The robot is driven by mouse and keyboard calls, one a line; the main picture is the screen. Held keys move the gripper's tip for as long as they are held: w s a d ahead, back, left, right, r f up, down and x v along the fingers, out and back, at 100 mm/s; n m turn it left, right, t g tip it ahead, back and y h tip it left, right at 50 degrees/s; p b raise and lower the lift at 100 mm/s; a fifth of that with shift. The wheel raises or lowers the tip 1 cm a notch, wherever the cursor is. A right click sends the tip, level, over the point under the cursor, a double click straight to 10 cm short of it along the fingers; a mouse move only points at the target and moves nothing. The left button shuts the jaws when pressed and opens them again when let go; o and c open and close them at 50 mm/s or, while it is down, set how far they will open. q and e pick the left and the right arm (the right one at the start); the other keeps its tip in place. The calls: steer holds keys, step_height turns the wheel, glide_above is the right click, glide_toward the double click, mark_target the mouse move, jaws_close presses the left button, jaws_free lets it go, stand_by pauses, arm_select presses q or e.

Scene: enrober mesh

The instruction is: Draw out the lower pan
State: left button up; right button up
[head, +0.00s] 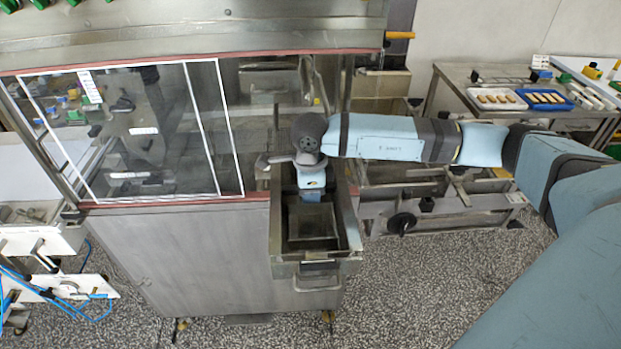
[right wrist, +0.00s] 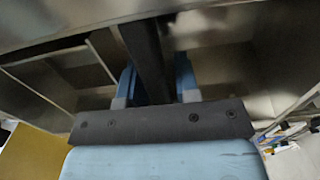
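A deep metal pan (head: 352,232), open at the top, juts out from the front of the machine. A handle (head: 317,288) shows below its front end. I cannot tell whether this handle belongs to the same pan or to one beneath it. My right gripper (head: 312,195) points down into the open pan, near its back part. In the right wrist view its two blue fingers (right wrist: 155,85) stand apart, on either side of a dark bar (right wrist: 145,45). I cannot tell whether they press on it. My left gripper is not in view.
The machine (head: 200,255) has framed glass panels (head: 140,130) at the left. A side table (head: 450,90) with a blue tray (head: 545,100) stands at the back right. A metal frame with a round knob (head: 401,223) is right of the pan. Speckled floor (head: 430,290) in front is clear.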

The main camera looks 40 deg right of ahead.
steer(key=shift+f, duration=0.1)
jaws_close()
steer(key=shift+r+p, duration=0.55)
steer(key=shift+r, duration=0.7)
steer(key=shift+r+p, duration=0.7)
steer(key=shift+r, duration=3.6)
steer(key=shift+r, duration=0.1)
